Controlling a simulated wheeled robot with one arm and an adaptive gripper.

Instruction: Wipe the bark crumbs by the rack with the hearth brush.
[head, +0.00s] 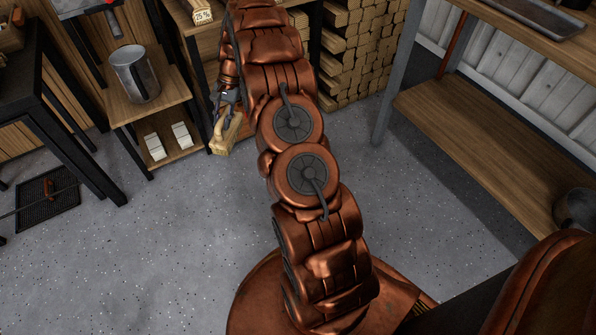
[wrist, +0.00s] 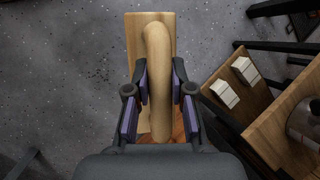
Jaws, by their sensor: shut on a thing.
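The hearth brush (wrist: 165,40) is a pale wooden block with a curved wooden handle. My gripper (wrist: 159,88) is shut on the handle, with one finger on each side, in the wrist view. In the head view my gripper (head: 228,97) is beyond my arm, and the brush (head: 226,138) hangs below it, low near the floor. I cannot tell whether the brush touches the floor; its underside is hidden. Small dark specks, possibly the bark crumbs (wrist: 98,73), lie on the grey floor left of the brush in the wrist view. I cannot pick them out in the head view.
A wooden shelf stand (head: 160,108) with a metal pitcher (head: 136,73) and white blocks (head: 168,141) is left of the brush. Stacked firewood (head: 360,50) stands behind. A workbench (head: 470,150) is on the right. Grey floor (head: 150,230) is open at front left.

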